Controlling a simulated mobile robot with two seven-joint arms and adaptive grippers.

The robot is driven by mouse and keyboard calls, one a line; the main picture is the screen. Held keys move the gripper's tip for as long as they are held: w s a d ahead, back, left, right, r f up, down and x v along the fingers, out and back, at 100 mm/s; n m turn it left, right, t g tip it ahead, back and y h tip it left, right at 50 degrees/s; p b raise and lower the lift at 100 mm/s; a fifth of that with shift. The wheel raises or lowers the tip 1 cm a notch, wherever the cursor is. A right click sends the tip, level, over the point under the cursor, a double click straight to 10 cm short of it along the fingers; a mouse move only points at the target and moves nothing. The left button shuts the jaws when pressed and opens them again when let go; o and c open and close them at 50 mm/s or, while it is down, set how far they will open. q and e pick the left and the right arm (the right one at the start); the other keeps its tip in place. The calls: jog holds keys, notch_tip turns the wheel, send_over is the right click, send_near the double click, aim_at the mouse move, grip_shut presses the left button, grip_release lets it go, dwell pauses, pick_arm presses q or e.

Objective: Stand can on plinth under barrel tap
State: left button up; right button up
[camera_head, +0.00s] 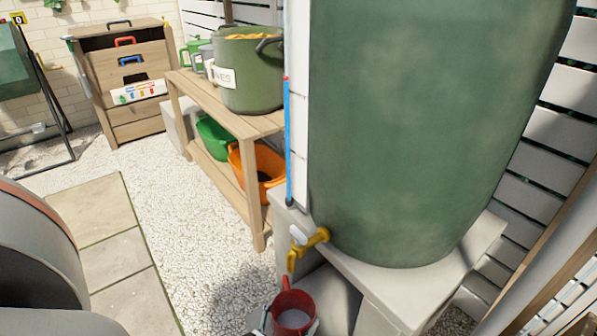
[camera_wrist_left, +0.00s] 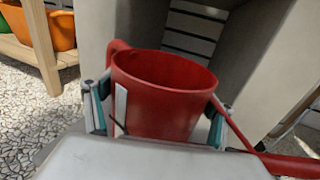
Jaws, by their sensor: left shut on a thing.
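The yellow barrel tap (camera_head: 308,245) with a white handle is above and slightly behind the can. The green barrel (camera_head: 420,120) stands on a pale concrete stand (camera_head: 455,255). My right gripper is not in view.
A wooden bench (camera_head: 233,118) with a green pot (camera_head: 249,80) on top and a green tub (camera_head: 215,140) and an orange tub (camera_head: 262,172) below is left of the barrel. Concrete supports (camera_wrist_left: 250,75) flank a gap behind the can. Gravel (camera_head: 180,215) lies open at left.

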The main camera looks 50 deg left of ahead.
aim_at(280, 331)
pick_arm(q)
jog(key=shift+w+r, duration=0.2)
jog(key=shift+w, duration=0.05)
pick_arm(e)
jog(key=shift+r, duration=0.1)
pick_arm(q)
jog(key=o, duration=2.1)
jog(key=shift+s+f, duration=0.15)
jog(key=shift+f, duration=0.05)
jog(key=shift+s, duration=0.1)
jog(key=v, duration=1.2)
jog(key=shift+p, duration=0.4)
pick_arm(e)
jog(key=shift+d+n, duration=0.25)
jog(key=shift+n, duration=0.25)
